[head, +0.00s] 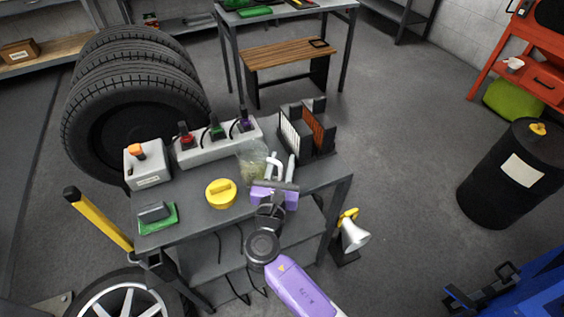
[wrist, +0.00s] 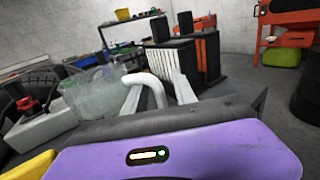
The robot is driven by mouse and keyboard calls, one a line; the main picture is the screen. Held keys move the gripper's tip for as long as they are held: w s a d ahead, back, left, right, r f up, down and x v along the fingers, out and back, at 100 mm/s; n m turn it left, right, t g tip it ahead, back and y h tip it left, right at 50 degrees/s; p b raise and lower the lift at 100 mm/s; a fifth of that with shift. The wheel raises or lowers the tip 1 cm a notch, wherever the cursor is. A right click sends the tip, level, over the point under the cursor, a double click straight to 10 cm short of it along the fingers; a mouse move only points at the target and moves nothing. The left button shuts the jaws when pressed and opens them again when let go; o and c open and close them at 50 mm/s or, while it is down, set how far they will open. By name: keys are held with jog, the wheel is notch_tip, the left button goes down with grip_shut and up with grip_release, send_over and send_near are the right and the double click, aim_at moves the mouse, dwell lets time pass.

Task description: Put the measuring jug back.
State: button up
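The measuring jug (head: 252,166) is clear and see-through with a white handle. It stands on the grey cart top (head: 190,222); in the wrist view the jug (wrist: 92,98) is at left, its handle (wrist: 146,80) pointing toward my gripper. My gripper (head: 281,160) is over the cart, right of the jug. In the wrist view my gripper (wrist: 158,82) has its two pale fingers apart, with the handle between them. A gap shows between handle and right finger. Whether the left finger touches the handle cannot be told.
A yellow round object (head: 221,193) is left of my gripper. Behind the jug is a white box with coloured plugs (head: 215,142). A rack with white and orange panels (head: 307,128) stands close at right. A green-based block (head: 156,216) is at left.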

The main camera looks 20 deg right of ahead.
jog(key=v, duration=1.2)
jog(key=shift+b, duration=0.4)
jog(key=shift+f, duration=0.1)
jog(key=s+d+f+m+g+y, duration=0.2)
jog(key=s+f+m+y, duration=0.25)
jog(key=s+f, duration=0.35)
jog(key=s+d+f+m+g+y, duration=0.1)
jog(key=s+f+m+y, duration=0.4)
jog(key=s, duration=0.5)
jog(key=s+d+r+m+t, duration=0.2)
jog(key=s+r+m+t, duration=0.1)
jog(key=s+r+m, duration=1.2)
notch_tip(320, 180, up, 4)
jog(key=m, duration=0.4)
jog(key=shift+d+m, duration=0.3)
jog(key=shift+m, duration=0.05)
